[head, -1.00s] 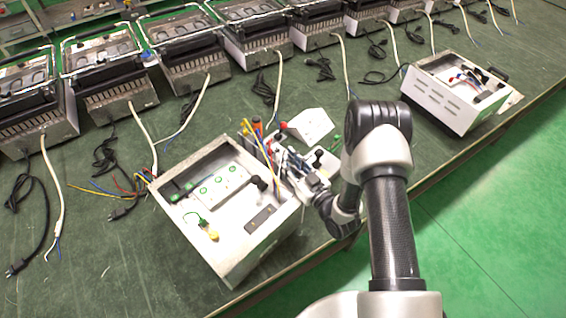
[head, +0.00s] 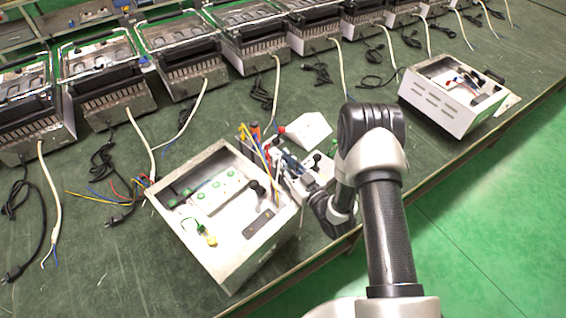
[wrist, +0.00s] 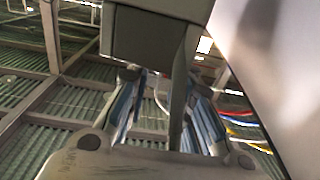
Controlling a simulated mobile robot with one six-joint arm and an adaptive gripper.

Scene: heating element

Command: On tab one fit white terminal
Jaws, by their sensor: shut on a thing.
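My gripper (head: 296,172) is low at the right side of the open grey-white box (head: 203,253), close outside its wall. A grey block with a thin plate (wrist: 182,75) stands in front of the fingers. Yellow, red and blue wires (head: 259,150) rise beside the box near the gripper. Tab one cannot be made out.
The box holds a white block with green dots (head: 213,193), a black knob and a metal plate. A white angled block (head: 307,130) stands behind the gripper. A second open box (head: 440,103) is at the right. Several heater units with cables line the back.

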